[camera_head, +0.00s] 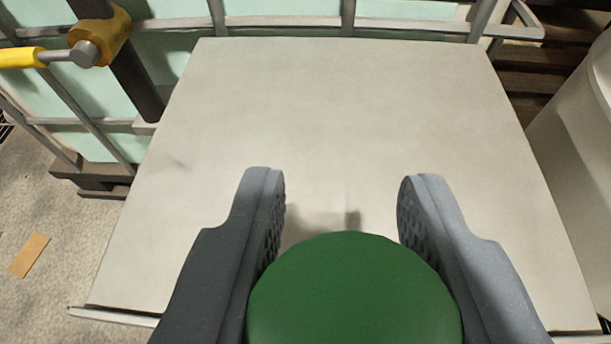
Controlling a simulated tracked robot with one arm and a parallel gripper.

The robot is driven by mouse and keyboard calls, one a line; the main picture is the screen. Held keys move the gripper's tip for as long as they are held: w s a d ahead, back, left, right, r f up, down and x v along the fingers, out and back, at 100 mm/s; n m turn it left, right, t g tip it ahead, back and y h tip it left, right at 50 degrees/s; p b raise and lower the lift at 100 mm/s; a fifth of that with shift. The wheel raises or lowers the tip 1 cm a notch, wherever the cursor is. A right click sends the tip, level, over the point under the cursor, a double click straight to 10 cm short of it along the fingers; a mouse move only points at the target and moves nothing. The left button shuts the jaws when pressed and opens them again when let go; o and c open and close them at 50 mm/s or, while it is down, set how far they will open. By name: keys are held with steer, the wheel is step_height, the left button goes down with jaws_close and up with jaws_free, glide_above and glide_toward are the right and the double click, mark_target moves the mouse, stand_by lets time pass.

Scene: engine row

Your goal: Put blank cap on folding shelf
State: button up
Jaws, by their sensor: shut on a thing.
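The blank cap (354,295) is a round green disc at the bottom centre of the view. My gripper (341,200) is shut on it, with one dark grey finger on each side. The cap's near part is cut off by the frame edge. The folding shelf (340,105) is a flat, pale, bare panel that fills most of the view beneath and beyond the gripper. The cap and the fingertips are over the shelf. A faint shadow lies on the shelf between the fingers. I cannot tell how high the cap is above the surface.
A metal cage (348,18) with pale green panels stands behind the shelf. A yellow-handled fitting on a dark post (125,70) is at the upper left. A white rounded container (580,140) stands close on the right. The shelf top is clear. Concrete floor (50,210) shows at left.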

steer(key=b+x, duration=0.2)
steer(key=x, duration=0.3)
steer(key=r+b+x, duration=0.1)
steer(key=x, duration=0.5)
steer(key=d+b+x, duration=0.1)
steer(key=b+x, duration=0.1)
steer(key=x, duration=0.3)
steer(key=shift+w+d+b, duration=0.1)
steer(key=shift+w+b, duration=0.25)
steer(key=shift+w, duration=0.2)
steer(key=shift+r, duration=0.1)
steer(key=o, duration=1)
steer(key=shift+s+r, duration=0.25)
steer(key=shift+s, duration=0.2)
steer(key=p+v, duration=0.3)
steer(key=v, duration=0.8)
